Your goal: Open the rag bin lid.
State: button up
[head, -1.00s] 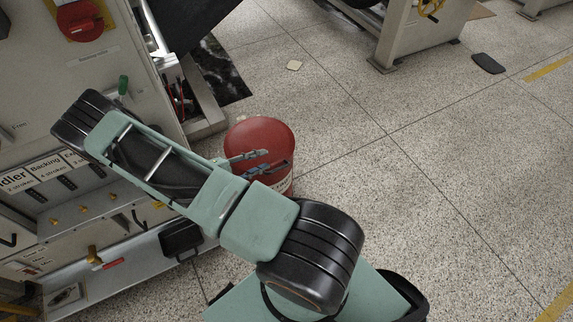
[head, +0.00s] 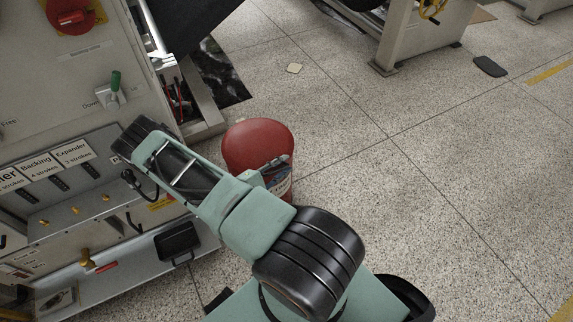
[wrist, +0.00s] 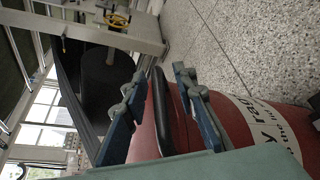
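The red rag bin (head: 282,186) stands on the floor beside the machine, with its round red lid (head: 255,138) down on top. My gripper (head: 277,166) is at the near right side of the bin, around lid-rim height, partly hidden by my arm in the head view. In the wrist view, my gripper (wrist: 160,105) has its two fingers spread apart, with a black strip (wrist: 172,115) on the bin showing between them. The bin's white label (wrist: 262,125) is to the right of the fingers. I cannot tell whether either finger touches the bin.
A grey machine (head: 60,170) with levers and labels stands close on the left. A black sheet (head: 185,22) hangs behind the bin. The speckled floor (head: 390,190) to the right is clear.

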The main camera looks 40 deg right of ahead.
jog(key=shift+x, duration=0.9)
jog(key=shift+c, duration=0.3)
grip_shut()
